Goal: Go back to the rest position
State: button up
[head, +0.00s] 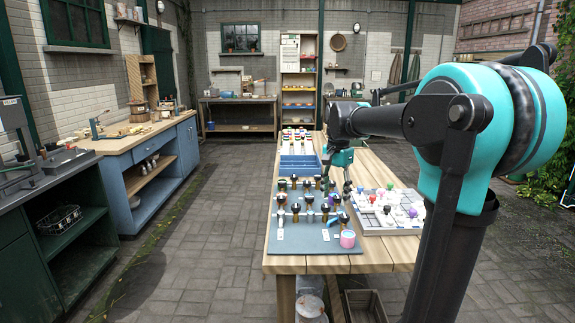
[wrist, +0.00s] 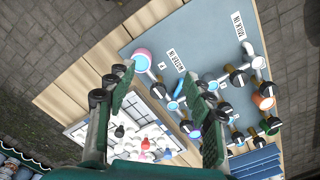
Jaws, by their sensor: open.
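My gripper (head: 345,192) hangs over the wooden table in the head view, above the area between the grey board and the tray of coloured pieces. In the wrist view my gripper's two dark green fingers (wrist: 160,80) are spread wide with nothing held between them. The grey board (head: 300,240) carries several dark-capped fittings and a pink cup (head: 347,239) at its near right corner. The board also shows below the fingers in the wrist view (wrist: 200,35), with printed labels on it. My arm hides part of the table's right side.
A light tray (head: 400,228) with coloured pieces lies right of the board. A blue divided bin (head: 299,163) stands behind the board. Workbenches (head: 150,140) line the left wall, and a shelf unit (head: 299,75) stands at the back. The paved floor (head: 200,240) left of the table is clear.

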jog(key=s+d+f+n+t, duration=0.2)
jog(key=s+f+n, duration=0.2)
jog(key=s+f, duration=0.6)
jog(key=s+d+f+n+t, duration=0.2)
jog(key=s+f+n, duration=0.3)
jog(key=s+f, duration=0.6)
notch_tip(320, 180, down, 2)
jog(key=shift+d+f, duration=0.15)
jog(key=shift+s, duration=0.1)
dwell(0.4)
